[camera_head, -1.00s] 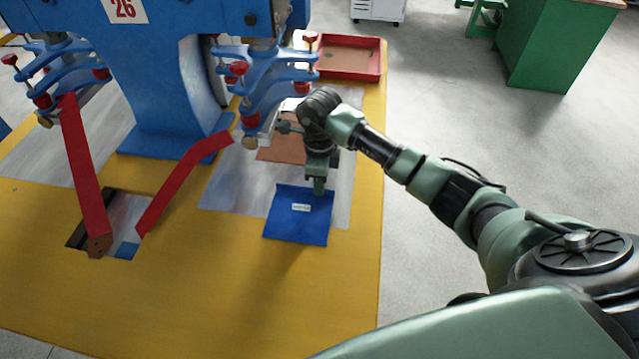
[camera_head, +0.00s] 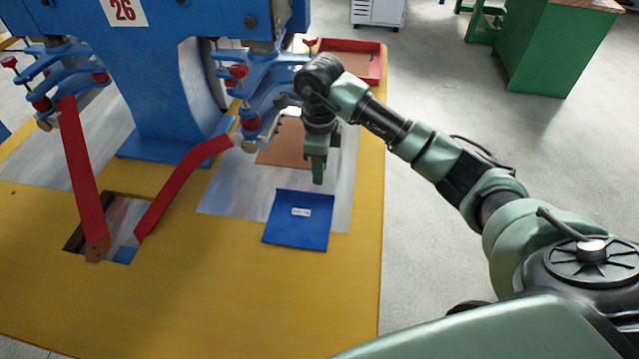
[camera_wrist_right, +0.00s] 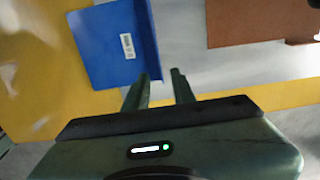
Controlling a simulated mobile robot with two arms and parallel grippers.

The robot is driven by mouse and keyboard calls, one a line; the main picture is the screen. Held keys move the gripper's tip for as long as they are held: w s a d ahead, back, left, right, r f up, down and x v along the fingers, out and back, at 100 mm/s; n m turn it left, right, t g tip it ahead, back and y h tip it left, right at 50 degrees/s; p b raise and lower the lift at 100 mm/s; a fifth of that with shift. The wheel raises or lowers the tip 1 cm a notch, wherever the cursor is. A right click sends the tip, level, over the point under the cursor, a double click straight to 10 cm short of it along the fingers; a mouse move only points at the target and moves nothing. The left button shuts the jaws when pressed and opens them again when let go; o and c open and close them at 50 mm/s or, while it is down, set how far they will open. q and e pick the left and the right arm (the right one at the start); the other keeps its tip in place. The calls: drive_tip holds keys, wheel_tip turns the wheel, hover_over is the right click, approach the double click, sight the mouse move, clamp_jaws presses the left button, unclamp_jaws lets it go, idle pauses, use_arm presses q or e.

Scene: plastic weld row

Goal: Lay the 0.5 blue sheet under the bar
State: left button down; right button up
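The blue sheet (camera_head: 299,222) with a small white label lies on the front part of a grey metal plate and overlaps the yellow table. It also shows in the right wrist view (camera_wrist_right: 115,45). My right gripper (camera_head: 318,180) is above the plate, just behind the sheet's far edge. In the right wrist view its two fingers (camera_wrist_right: 160,82) are apart with nothing between them, beside the sheet's edge. A blue clamp head (camera_head: 262,95) of the machine hangs over the plate behind the sheet; which part is the bar is unclear. My left gripper is out of view.
A brown sheet (camera_head: 285,145) lies farther back on the plate, partly behind my arm. A red tray (camera_head: 350,62) sits at the table's back right. Two red levers (camera_head: 82,180) reach down near a rectangular opening at left. The front of the yellow table (camera_head: 200,300) is clear.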

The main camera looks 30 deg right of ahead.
drive_tip(key=shift+r, duration=2.4)
